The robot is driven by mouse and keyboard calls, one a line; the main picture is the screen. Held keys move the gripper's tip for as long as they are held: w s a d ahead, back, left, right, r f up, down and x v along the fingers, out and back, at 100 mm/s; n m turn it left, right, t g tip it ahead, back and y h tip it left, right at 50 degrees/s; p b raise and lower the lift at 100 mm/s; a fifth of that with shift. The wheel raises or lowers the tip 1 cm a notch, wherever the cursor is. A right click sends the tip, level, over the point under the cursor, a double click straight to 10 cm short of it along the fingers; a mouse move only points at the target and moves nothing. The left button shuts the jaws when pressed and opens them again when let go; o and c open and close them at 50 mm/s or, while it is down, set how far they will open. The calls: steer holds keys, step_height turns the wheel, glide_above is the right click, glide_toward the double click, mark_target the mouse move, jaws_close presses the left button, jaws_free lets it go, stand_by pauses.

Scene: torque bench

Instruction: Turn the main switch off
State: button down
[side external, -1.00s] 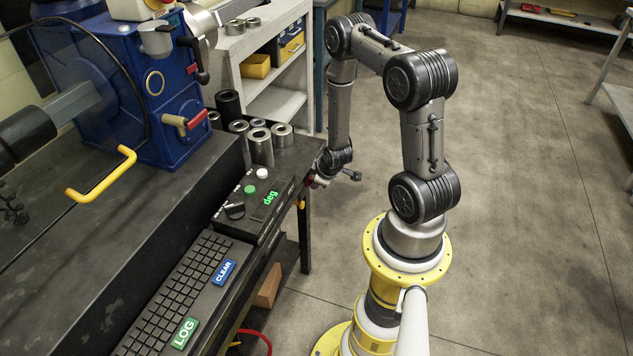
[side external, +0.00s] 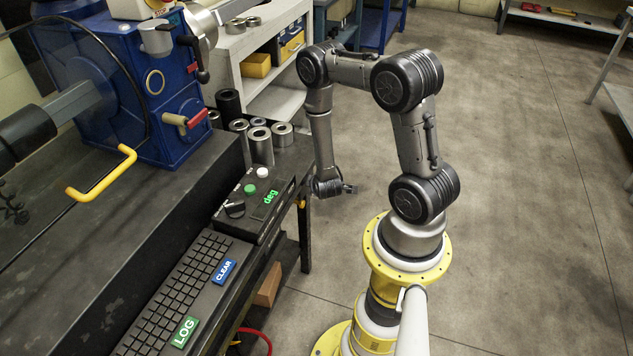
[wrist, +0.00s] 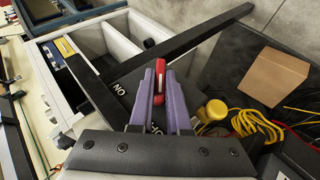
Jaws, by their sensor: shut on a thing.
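The main switch's red handle (wrist: 160,68) stands between the purple fingers of my gripper (wrist: 158,70) in the wrist view. The fingers are shut on it, and its red top shows beyond their tips. A dark plate around it carries an upside-down "ON" label (wrist: 119,89) to the left of the fingers. A second label (wrist: 157,128), starting with "O", is mostly hidden by the gripper. I cannot tell which label the handle points to. In the side external view my wrist is low beside the bench's right end; the fingers and the handle cannot be made out there.
A yellow knob (wrist: 215,110) sits just right of the fingers, with yellow cables (wrist: 248,124) beyond it. A cardboard box (wrist: 275,76) lies farther right. The bench bears a keyboard (side external: 183,285), a button panel (side external: 262,205) and several metal sockets (side external: 261,145). Open floor lies right of my arm.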

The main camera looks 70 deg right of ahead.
steer(key=shift+w, duration=0.1)
steer(key=c, duration=0.9)
jaws_free()
steer(key=v, duration=1.4)
steer(key=shift+f, duration=0.15)
